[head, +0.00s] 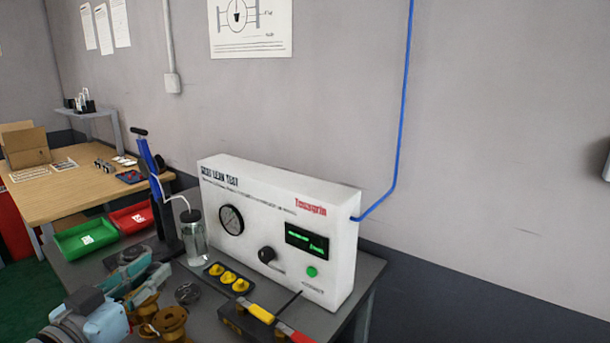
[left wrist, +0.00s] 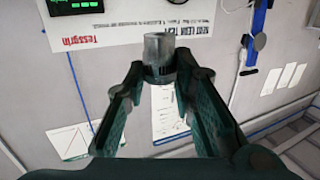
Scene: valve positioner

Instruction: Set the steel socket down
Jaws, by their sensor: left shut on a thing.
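The steel socket (left wrist: 157,49) is a short grey metal cylinder in the left wrist view, standing out past the fingertips. My left gripper (left wrist: 160,76) is shut on it, with a dark green finger on each side. In the head view, my left gripper (head: 142,275) is over the left part of the grey bench (head: 368,272), near the brass flanged parts (head: 170,324). I cannot make out the socket clearly there. My right gripper is not in view.
A white leak-test box (head: 275,226) stands at the back. In front are a tray of yellow caps (head: 228,278), a tool tray with yellow and red handles (head: 262,313), and a dark round part (head: 187,293). A bottle (head: 196,240) and green (head: 86,238) and red bins (head: 131,217) stand left.

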